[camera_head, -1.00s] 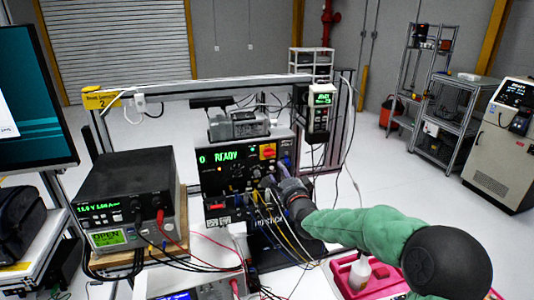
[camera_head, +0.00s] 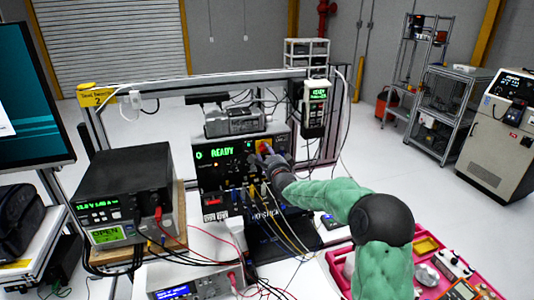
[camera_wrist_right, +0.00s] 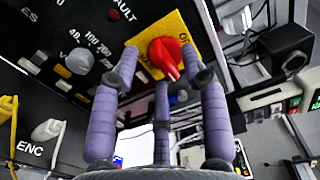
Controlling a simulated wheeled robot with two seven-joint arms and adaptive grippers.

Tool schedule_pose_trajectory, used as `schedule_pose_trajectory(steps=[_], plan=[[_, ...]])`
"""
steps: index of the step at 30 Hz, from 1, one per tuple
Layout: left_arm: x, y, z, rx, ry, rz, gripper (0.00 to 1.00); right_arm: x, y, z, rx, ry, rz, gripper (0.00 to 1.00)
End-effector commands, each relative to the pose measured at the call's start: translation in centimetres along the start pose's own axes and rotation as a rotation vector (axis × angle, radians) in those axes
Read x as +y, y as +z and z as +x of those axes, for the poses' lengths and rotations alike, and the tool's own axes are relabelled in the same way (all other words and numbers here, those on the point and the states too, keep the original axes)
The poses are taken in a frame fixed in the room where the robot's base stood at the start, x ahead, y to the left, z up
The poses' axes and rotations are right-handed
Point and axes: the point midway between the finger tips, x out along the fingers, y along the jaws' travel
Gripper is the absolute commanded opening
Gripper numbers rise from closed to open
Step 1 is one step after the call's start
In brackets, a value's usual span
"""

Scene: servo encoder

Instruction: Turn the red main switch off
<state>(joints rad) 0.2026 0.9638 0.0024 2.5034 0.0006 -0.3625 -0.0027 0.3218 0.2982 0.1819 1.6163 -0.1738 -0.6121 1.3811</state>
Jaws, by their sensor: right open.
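The red main switch (camera_wrist_right: 166,56) is a red rotary knob on a yellow plate (camera_wrist_right: 188,32), on the front of a black panel. In the head view the red knob (camera_head: 264,146) shows at the panel's upper right, partly behind my right gripper (camera_head: 268,158). In the right wrist view my right gripper (camera_wrist_right: 160,85) is open, its purple fingers spread around the knob's near side. I cannot tell if they touch it. The black panel (camera_head: 215,176) reads READY in green. My left gripper is not in view.
Several cables hang from the panel's lower sockets beneath my right arm. A power supply (camera_head: 125,190) stands to the left. A handheld meter (camera_head: 314,107) hangs on the frame at right. A pink tray (camera_head: 331,262) lies at the lower right.

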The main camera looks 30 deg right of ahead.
Motion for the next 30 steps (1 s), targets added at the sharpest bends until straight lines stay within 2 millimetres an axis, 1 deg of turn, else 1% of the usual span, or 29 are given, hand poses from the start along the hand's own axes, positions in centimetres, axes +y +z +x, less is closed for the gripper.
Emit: schedule_pose_trajectory(steps=[10,11,12,15,23,26,30], plan=[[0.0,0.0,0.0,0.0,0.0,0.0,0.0,-0.1,0.0,0.3,0.0,-0.001,0.0,0.45],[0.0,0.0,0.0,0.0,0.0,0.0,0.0,-0.1,0.0,0.3,0.0,-0.001,0.0,0.37],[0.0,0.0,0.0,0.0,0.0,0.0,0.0,-0.1,0.0,0.3,0.0,-0.001,0.0,0.25],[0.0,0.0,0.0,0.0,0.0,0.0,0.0,-0.1,0.0,0.3,0.0,-0.001,0.0,0.0],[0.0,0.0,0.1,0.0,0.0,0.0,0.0,0.0,0.0,0.2,0.0,-0.001,-0.007,0.0],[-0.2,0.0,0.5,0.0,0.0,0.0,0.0,0.1,0.0,0.2,0.0,-0.002,-0.024,0.0],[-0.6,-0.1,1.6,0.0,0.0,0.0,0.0,0.3,0.0,0.2,0.0,-0.001,-0.078,0.0]])
